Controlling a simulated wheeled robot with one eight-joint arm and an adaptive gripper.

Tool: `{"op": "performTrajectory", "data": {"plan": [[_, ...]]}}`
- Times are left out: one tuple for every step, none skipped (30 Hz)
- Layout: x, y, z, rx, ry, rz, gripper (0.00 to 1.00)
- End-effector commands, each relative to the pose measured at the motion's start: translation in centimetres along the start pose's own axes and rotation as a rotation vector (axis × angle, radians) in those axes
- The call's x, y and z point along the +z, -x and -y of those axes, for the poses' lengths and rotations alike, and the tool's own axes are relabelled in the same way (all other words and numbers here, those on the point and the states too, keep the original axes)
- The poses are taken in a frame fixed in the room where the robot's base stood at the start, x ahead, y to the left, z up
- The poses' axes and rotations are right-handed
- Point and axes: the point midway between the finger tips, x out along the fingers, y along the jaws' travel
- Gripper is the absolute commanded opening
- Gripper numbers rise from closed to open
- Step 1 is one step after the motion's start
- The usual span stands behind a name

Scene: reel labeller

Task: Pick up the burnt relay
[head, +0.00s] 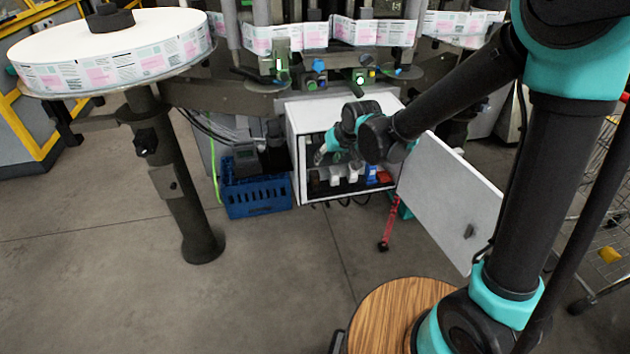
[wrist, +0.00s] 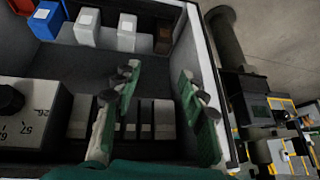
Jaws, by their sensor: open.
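The burnt relay appears to be the small brown block (wrist: 164,40) at the right end of a row of relays in the wrist view. Two white relays (wrist: 87,25) and a blue relay (wrist: 47,18) stand to its left. In the head view my gripper (head: 326,150) is at the cabinet's opening.
The white cabinet (head: 296,150) has its door (head: 450,200) swung open to the right. A blue crate (head: 258,197) stands left of the cabinet.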

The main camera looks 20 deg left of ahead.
Motion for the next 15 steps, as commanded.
{"op": "performTrajectory", "data": {"plan": [[0.0,-0.8,0.0,0.0,0.0,0.0,0.42],[0.0,-1.2,0.0,0.0,0.0,0.0,0.42],[0.0,-1.7,0.0,0.0,0.0,0.0,0.42],[0.0,-2.1,0.0,0.0,0.0,0.0,0.42],[0.0,-2.5,0.0,0.0,0.0,0.0,0.42],[0.0,-3.0,0.0,0.0,0.0,0.0,0.42],[0.0,-3.5,0.0,0.0,0.0,0.0,0.42],[0.0,-3.9,0.0,0.0,0.0,0.0,0.42],[0.0,-4.4,0.0,0.001,0.0,0.0,0.42],[0.0,-4.8,0.0,0.001,0.0,0.0,0.42],[0.0,-5.2,0.0,0.001,0.0,0.0,0.42],[0.0,-5.8,0.0,0.001,0.0,0.0,0.42],[0.0,-6.2,0.0,0.001,0.0,0.0,0.42],[0.1,-6.6,0.0,0.001,0.0,0.0,0.42],[0.0,-7.0,0.0,0.001,0.0,0.0,0.42]]}}
